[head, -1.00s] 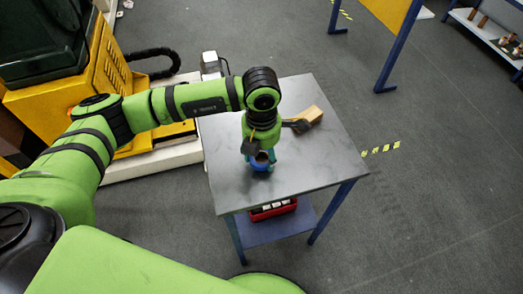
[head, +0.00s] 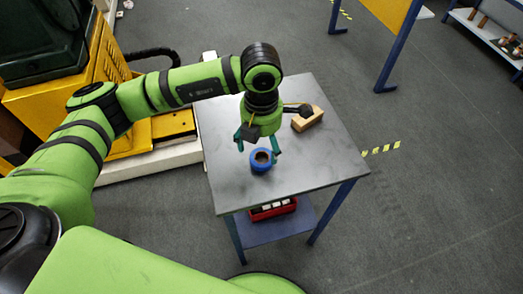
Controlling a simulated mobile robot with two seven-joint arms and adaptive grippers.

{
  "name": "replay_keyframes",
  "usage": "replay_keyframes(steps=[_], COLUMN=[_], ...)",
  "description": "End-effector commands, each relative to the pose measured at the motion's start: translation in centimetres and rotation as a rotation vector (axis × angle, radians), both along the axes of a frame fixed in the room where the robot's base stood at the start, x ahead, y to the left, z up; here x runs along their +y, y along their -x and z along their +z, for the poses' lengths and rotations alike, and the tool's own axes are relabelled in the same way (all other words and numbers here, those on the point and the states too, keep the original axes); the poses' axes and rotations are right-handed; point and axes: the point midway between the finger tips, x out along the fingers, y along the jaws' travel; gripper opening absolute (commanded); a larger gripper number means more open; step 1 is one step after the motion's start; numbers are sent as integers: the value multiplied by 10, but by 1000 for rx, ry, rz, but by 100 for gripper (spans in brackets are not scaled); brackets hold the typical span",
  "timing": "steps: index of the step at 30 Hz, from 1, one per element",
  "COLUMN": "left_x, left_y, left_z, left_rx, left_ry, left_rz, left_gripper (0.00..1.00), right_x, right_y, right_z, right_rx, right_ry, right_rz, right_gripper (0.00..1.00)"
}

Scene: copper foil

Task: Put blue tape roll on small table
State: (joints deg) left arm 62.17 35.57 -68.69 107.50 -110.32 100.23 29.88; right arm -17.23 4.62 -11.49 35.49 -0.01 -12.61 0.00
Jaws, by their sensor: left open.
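The blue tape roll (head: 257,166) rests on the grey top of the small table (head: 300,180), left of its middle. Its brown core faces up. My left gripper (head: 258,147) is open above and just behind the roll, with its teal fingers spread to either side. The fingers look clear of the roll, though the exact gap is hard to judge. My right gripper is not in the head view.
A wooden block (head: 307,119) lies on the tabletop behind and right of the gripper. A red container (head: 272,209) sits on the table's lower shelf. A yellow machine (head: 108,80) stands at the left. The tabletop's right side is clear.

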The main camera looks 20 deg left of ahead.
Motion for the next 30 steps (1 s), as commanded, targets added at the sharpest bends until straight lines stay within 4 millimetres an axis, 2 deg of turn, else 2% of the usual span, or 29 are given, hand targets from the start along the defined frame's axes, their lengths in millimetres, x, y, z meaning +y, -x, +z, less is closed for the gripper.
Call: replay_keyframes(steps=[1, 6, 12, 16, 25, 28, 30], left_x=[0, 0, 0, 0, -1, -14, -34], left_y=[-1, -1, 0, 0, 0, 1, 2], left_z=[12, 47, 72, 78, 78, 77, 79], left_rx=[-7, -4, -1, -1, 3, 39, 89], left_ry=[2, 1, 0, 0, 8, 99, 253], left_rz=[-2, -2, 0, 0, 0, 3, 15], left_gripper=[80, 80, 80, 80, 80, 80, 80], right_x=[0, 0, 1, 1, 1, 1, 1], right_y=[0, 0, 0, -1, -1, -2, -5], right_z=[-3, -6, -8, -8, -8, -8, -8], right_rx=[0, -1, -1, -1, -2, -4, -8], right_ry=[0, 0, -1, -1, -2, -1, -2], right_rz=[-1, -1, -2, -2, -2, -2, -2], right_gripper=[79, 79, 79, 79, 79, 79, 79])
